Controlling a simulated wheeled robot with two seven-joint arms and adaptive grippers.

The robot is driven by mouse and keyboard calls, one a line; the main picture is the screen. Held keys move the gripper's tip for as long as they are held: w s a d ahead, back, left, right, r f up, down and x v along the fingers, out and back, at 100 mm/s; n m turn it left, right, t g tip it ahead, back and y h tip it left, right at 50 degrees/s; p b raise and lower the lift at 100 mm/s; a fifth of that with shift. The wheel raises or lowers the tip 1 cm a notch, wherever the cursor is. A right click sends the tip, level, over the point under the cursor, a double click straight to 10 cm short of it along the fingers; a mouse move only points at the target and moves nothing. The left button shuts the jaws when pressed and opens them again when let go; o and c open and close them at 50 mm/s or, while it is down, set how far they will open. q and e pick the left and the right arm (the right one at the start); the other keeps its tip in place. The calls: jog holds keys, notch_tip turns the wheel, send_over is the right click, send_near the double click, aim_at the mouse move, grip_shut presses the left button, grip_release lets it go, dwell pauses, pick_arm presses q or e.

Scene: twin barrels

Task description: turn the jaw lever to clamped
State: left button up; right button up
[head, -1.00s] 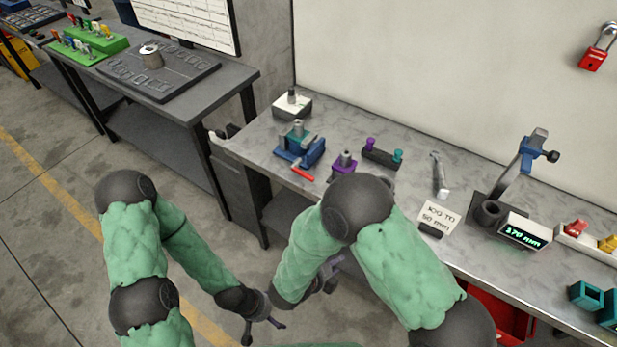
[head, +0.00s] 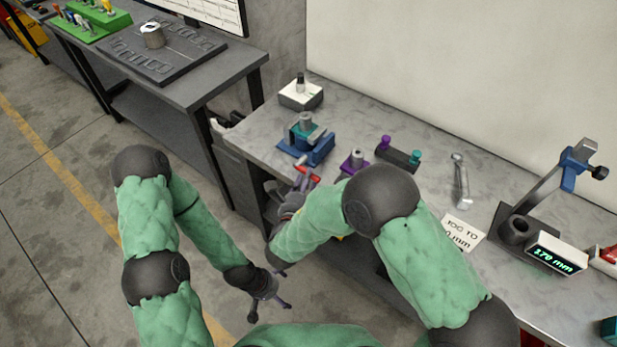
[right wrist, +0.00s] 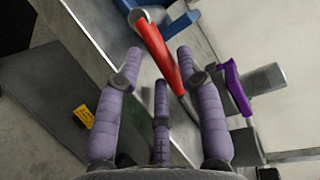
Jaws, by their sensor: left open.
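The red jaw lever (head: 308,176) sticks out from the front of the blue vise (head: 318,154), at the left part of the bench near its front edge. The lever also shows in the right wrist view (right wrist: 158,52), running diagonally between the fingertips. My right gripper (head: 295,181) is right at the lever's near end, with its fingers spread on either side; it also shows in the right wrist view (right wrist: 160,62). Contact with the lever cannot be told. My left gripper (head: 272,293) is open and empty, low over the floor in front of the bench.
A purple fixture (head: 353,162) stands just right of the vise. Behind it is a dark block with purple and teal knobs (head: 398,155). A wrench (head: 460,180), a sign card (head: 463,233) and a gauge stand (head: 515,229) are farther right. A white box (head: 301,94) stands at the back.

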jog(key=shift+x, duration=1.3)
grip_shut()
jog(key=shift+r+n+p, duration=0.3)
jog(key=shift+r+p, duration=0.05)
jog(key=shift+p, duration=0.3)
jog(key=shift+n+g+p, duration=0.3)
jog(key=shift+g+p, duration=0.1)
jog(key=shift+p, duration=0.3)
grip_release()
